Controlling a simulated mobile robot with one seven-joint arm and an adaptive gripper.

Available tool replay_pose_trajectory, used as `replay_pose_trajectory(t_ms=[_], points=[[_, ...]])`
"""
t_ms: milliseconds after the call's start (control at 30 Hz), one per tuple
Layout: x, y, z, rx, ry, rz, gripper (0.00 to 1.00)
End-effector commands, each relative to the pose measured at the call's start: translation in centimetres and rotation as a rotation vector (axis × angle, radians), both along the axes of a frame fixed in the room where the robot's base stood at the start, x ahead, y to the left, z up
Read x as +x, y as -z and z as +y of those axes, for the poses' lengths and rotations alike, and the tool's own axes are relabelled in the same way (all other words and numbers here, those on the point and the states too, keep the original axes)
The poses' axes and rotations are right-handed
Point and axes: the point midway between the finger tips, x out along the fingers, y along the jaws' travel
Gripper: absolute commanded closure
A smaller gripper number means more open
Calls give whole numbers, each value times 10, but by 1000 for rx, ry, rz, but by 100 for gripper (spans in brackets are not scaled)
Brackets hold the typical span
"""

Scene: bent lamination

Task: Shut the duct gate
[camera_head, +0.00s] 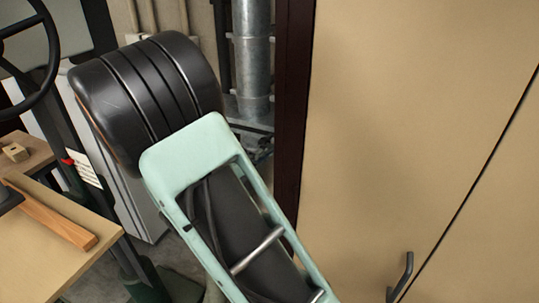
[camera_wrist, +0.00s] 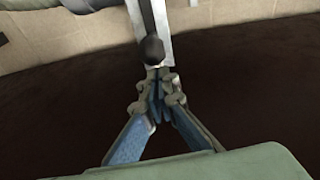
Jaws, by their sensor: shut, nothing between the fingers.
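My gripper (camera_wrist: 157,84) shows in the wrist view with its blue fingers shut and nothing between them. A dark round knob (camera_wrist: 151,51) on a thin dark rod is just beyond the fingertips, in front of a pale metal strip (camera_wrist: 167,18). It looks like part of the duct gate, but I cannot tell how far open the gate stands. Whether the fingertips touch the knob is unclear. In the head view a grey metal duct (camera_head: 252,55) stands upright behind my arm. My gripper is hidden there.
A tan cabinet (camera_head: 420,130) with a dark handle (camera_head: 400,275) fills the right side, with a dark edge post (camera_head: 293,110) beside the duct. At left, a wooden bench (camera_head: 40,270) holds a wooden-handled tool (camera_head: 50,215) and a small block (camera_head: 15,152). A black wheel (camera_head: 48,60) is above.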

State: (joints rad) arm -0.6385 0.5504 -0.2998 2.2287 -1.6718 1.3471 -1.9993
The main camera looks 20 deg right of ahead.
Motion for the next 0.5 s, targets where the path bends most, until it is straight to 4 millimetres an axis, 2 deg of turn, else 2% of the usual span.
replay_pose_trajectory(t_ms=[333,500], points=[[2,-1,2,-1,0,1,100],[18,-5,17,-2,-2,0,100]])
